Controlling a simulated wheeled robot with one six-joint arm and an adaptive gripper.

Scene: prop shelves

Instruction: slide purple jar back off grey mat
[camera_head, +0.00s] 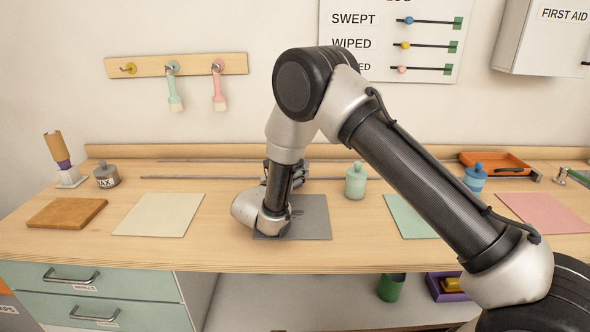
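The grey mat (314,222) lies flat on the wooden bench near its front edge, partly covered by my wrist. My gripper (300,174) reaches down beyond the mat, mostly hidden behind my wrist and forearm. Its fingers cannot be made out, so I cannot tell if it is open or shut. No purple jar can be seen; the area behind my wrist is hidden.
A pale green jar (356,182) stands right of my gripper. A blue jar (475,178) and an orange tray (497,160) are farther right. Cream (160,215), green (408,217) and pink (545,212) mats lie alongside. A thin rail (215,177) runs behind.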

